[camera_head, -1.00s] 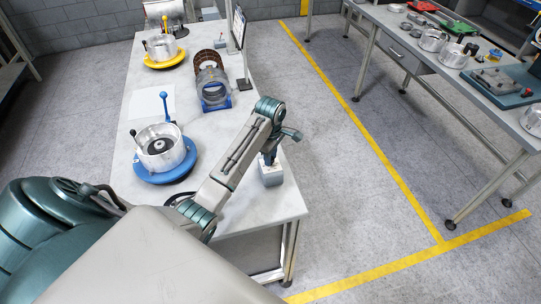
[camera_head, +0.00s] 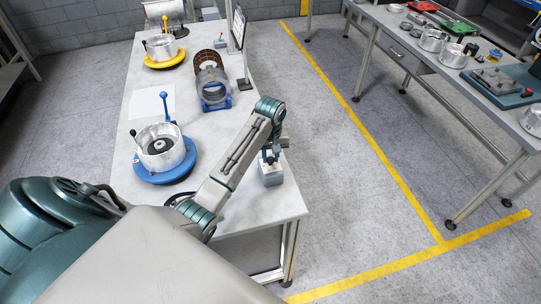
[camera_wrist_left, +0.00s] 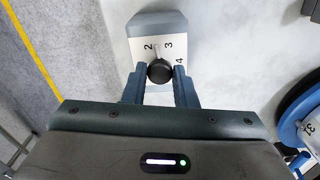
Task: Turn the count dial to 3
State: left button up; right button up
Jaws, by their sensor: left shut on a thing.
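The count dial is a black round knob (camera_wrist_left: 160,71) on a light grey box with a dark sloped end (camera_wrist_left: 157,25). The box (camera_head: 271,175) stands near the right edge of the table in the head view. The numbers 2, 3 and 4 show around the knob in the left wrist view. A thin pale pointer mark lies between the 2 and the 3. My left gripper (camera_wrist_left: 161,75) is shut on the knob, one finger on each side. In the head view my left gripper (camera_head: 270,154) is over the box, partly hidden by its arm. My right gripper is not in view.
A blue round pallet (camera_head: 150,176) with a metal housing stands left of my arm on the table. A blue stand (camera_head: 216,104) with dark rings and a yellow pallet (camera_head: 164,62) are farther back. The table's right edge is close to the box.

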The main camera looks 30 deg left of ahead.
pick_arm(q)
jog(key=m, duration=0.4)
jog(key=shift+f, duration=0.1)
jog(key=shift+m, duration=1.3)
jog(key=shift+s, duration=0.1)
jog(key=o, duration=1)
